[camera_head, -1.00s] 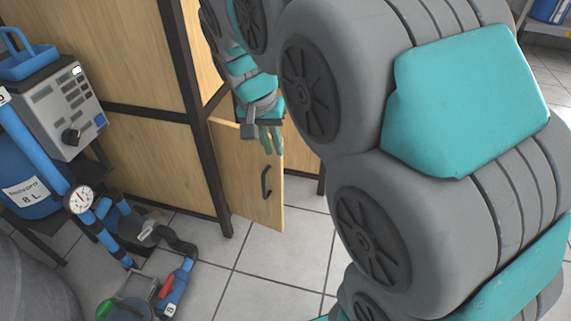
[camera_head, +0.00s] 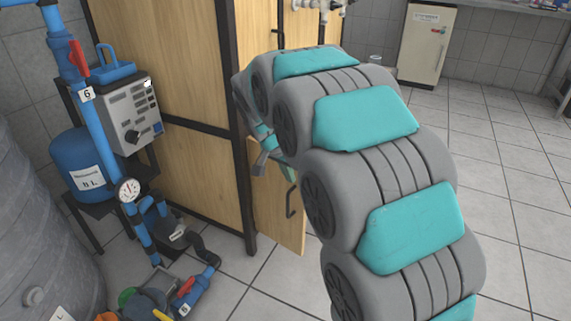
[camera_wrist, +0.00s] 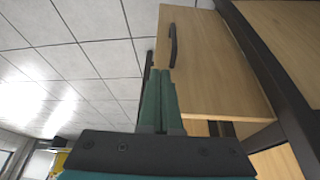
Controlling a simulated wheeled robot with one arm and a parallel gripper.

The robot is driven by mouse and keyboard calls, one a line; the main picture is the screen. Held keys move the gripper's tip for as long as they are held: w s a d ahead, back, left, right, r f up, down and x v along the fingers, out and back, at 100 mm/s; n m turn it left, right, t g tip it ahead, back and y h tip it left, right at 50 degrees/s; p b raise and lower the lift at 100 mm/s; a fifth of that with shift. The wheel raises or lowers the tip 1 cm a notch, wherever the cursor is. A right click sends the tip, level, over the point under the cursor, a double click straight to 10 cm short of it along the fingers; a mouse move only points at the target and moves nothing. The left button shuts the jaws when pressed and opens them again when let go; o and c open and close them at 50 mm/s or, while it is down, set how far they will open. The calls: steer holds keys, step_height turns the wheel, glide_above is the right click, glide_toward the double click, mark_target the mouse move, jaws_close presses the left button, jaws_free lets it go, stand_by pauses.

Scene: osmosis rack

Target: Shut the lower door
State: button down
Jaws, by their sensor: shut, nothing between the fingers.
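The lower door (camera_head: 276,205) is a light wooden panel with a dark bar handle (camera_head: 291,201). In the head view it stands open, swung out from the dark-framed wooden cabinet (camera_head: 190,75). In the wrist view the door (camera_wrist: 208,70) fills the upper middle, with its handle (camera_wrist: 172,46) near its left edge. My gripper (camera_wrist: 161,75) is shut and empty, its teal fingers together, overlapping the door's lower left edge in that view. I cannot tell whether they touch it. In the head view my gripper (camera_head: 288,173) is at the door's top edge, mostly hidden by my arm.
Blue pipes with a gauge (camera_head: 129,190), a grey control box (camera_head: 132,113) and a blue tank (camera_head: 80,165) stand left of the cabinet. A valve assembly (camera_head: 180,295) lies on the floor in front. Tiled floor (camera_head: 500,220) is clear to the right.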

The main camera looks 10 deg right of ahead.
steer(key=shift+w+d+f, duration=0.5)
steer(key=shift+w+d, duration=0.35)
steer(key=shift+w+d+f, duration=0.45)
steer(key=shift+w+d, duration=0.4)
